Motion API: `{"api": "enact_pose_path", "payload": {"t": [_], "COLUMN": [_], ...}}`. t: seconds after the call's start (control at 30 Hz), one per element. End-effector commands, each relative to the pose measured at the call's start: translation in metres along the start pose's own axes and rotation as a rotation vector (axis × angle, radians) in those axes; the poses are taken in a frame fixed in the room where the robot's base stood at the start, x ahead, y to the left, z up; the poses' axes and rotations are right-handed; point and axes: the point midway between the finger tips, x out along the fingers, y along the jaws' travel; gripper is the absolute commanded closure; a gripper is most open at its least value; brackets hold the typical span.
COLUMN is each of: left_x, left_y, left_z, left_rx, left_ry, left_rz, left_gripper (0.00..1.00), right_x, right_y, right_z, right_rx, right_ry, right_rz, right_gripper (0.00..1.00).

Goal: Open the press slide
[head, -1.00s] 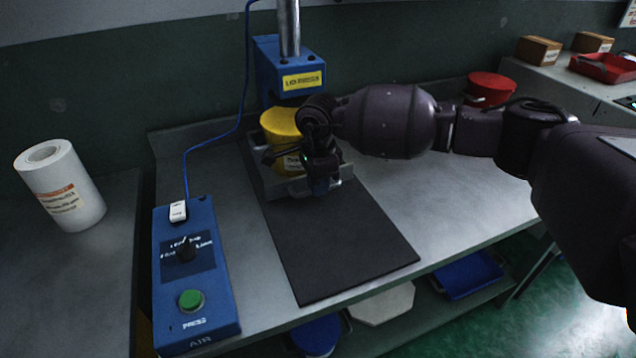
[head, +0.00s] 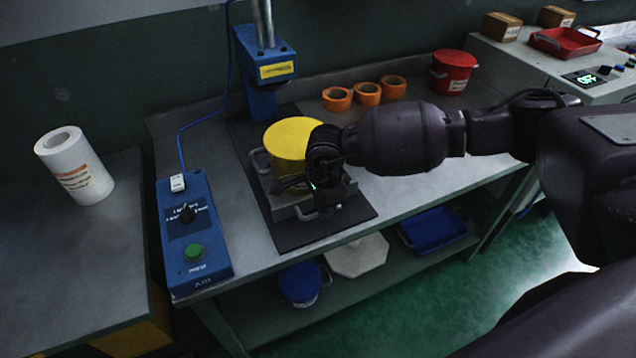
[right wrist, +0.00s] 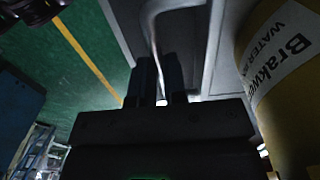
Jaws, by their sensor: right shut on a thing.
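The press slide (head: 284,211) is a grey metal plate with handles, lying on a black mat (head: 292,235). It stands forward of the blue press head (head: 263,67). A yellow can (head: 285,150) stands upright on the slide, clear of the head; its label shows in the right wrist view (right wrist: 290,50). My right gripper (head: 322,205) is at the slide's front, shut on the slide handle (right wrist: 150,25), a pale bent bar running between the dark fingers in the right wrist view (right wrist: 160,78). My wrist hides part of the can and slide. My left gripper is not in view.
A blue control box (head: 195,235) with a green button stands left of the mat. Orange rings (head: 367,94) and a red pot (head: 453,72) stand at the back right. A white roll (head: 75,165) stands on the left table. The front right tabletop is clear.

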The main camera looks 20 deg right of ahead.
Motion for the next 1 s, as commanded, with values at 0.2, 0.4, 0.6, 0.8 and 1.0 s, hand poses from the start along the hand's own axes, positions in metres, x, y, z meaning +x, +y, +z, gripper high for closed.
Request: {"api": "enact_pose_path", "payload": {"t": [0.2,0.4,0.6,0.8,1.0], "left_x": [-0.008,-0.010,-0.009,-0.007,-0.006], "left_y": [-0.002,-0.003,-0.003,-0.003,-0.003], "left_z": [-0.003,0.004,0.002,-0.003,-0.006], "left_rx": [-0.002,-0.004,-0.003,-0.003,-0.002], "left_ry": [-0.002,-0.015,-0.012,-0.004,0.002], "left_rz": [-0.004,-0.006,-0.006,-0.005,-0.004], "left_gripper": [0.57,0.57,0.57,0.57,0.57], "right_x": [-0.002,-0.001,0.000,0.000,0.000], "right_y": [0.024,0.030,0.030,0.029,0.029], "right_z": [0.001,0.001,0.001,0.001,0.001], "right_rx": [-0.006,-0.008,-0.007,-0.006,-0.003], "right_ry": [-0.002,-0.002,-0.002,-0.002,-0.001], "right_rz": [-0.001,-0.002,-0.001,-0.001,-0.002], "right_gripper": [1.00,1.00,1.00,0.72,0.62]}}
